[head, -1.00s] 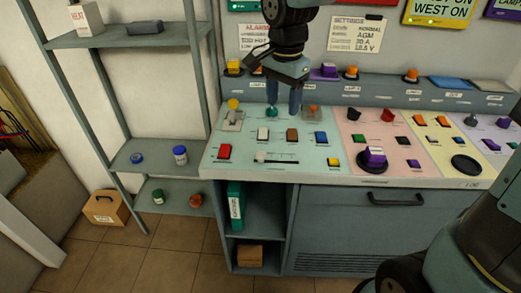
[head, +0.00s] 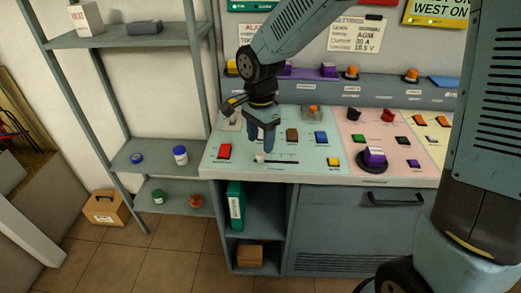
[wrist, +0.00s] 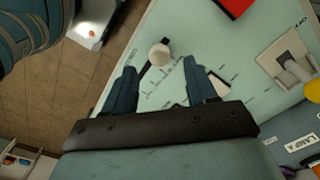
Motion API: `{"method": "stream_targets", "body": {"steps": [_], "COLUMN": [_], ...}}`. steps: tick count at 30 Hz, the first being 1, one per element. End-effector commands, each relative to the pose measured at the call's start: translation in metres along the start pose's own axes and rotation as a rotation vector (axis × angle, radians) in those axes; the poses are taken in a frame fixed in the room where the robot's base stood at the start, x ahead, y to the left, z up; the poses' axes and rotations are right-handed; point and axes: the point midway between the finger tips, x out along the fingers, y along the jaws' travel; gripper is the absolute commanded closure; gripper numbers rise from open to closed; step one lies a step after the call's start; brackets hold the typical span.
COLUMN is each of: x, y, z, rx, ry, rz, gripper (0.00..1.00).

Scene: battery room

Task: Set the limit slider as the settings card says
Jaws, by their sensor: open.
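The limit slider has a pale round knob (head: 259,158) on a dark slot (head: 284,162) in the pale green panel. In the wrist view the knob (wrist: 159,54) shows just beyond and between my fingertips, with part of the slot (wrist: 146,72) and scale marks. My gripper (head: 262,151) is open, pointing down close over the knob; I cannot tell whether it touches.
A red button (head: 224,151) sits left of the slider, with brown (head: 292,135), blue (head: 321,137) and yellow (head: 333,161) buttons to the right. A purple knob (head: 375,155) stands on the pink panel. The counter's front edge runs just below the slider.

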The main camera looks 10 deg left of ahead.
Motion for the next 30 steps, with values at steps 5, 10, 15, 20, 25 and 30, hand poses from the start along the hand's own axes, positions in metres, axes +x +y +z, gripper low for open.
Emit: {"method": "stream_targets", "body": {"steps": [5, 10, 15, 20, 25, 30], "x": [0.027, 0.041, 0.045, 0.045, 0.045, 0.045], "y": [0.001, 0.0, 0.0, 0.0, 0.0, 0.0], "z": [0.0, 0.0, 0.0, 0.0, 0.0, 0.0], "rx": [-0.001, -0.001, -0.001, -0.001, -0.001, -0.001], "ry": [-0.001, -0.001, 0.0, 0.0, 0.0, 0.0], "rz": [0.003, 0.001, 0.0, 0.0, 0.0, 0.0], "gripper": [0.43, 0.43, 0.43, 0.43, 0.55, 0.71]}}
